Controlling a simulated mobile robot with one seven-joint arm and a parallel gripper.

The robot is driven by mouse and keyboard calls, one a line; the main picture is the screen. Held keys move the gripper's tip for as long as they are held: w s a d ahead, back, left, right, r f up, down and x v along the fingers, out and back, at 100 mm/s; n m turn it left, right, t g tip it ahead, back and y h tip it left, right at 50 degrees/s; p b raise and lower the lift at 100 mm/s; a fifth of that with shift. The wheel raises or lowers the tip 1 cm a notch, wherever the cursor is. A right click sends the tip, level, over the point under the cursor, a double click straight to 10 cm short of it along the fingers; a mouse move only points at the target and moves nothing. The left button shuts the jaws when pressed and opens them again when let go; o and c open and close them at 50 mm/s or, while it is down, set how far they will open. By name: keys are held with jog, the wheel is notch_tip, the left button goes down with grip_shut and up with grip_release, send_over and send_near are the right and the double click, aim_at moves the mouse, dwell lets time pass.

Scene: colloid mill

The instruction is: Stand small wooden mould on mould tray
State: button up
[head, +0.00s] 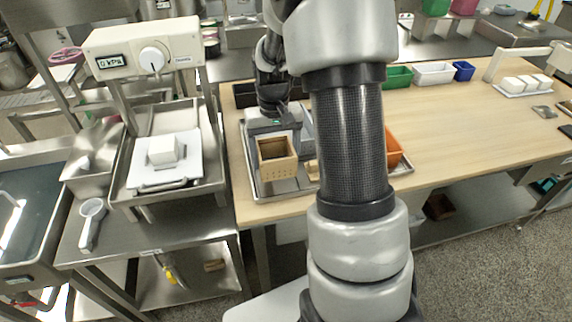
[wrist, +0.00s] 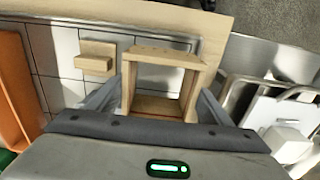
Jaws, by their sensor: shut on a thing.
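The small wooden mould (head: 277,171) is an open, pale box with small holes in its front wall. My gripper (head: 277,140) is shut on it, with one finger at each side. In the wrist view the mould (wrist: 165,55) sits between the two fingers (wrist: 160,98), and I look into its open frame. The metal mould tray (head: 258,187) lies on the wooden table below and around the mould. It also shows in the wrist view (wrist: 62,92). I cannot tell whether the mould touches the tray.
A small wooden piece (wrist: 95,58) lies on the tray beside the mould. An orange bin (head: 392,148) stands to the right, partly behind my arm. The table's right part is mostly clear.

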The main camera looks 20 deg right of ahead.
jog(key=shift+f+b, duration=0.35)
jog(key=shift+f, duration=2.15)
jog(key=shift+f, duration=0.1)
jog(key=o, duration=0.8)
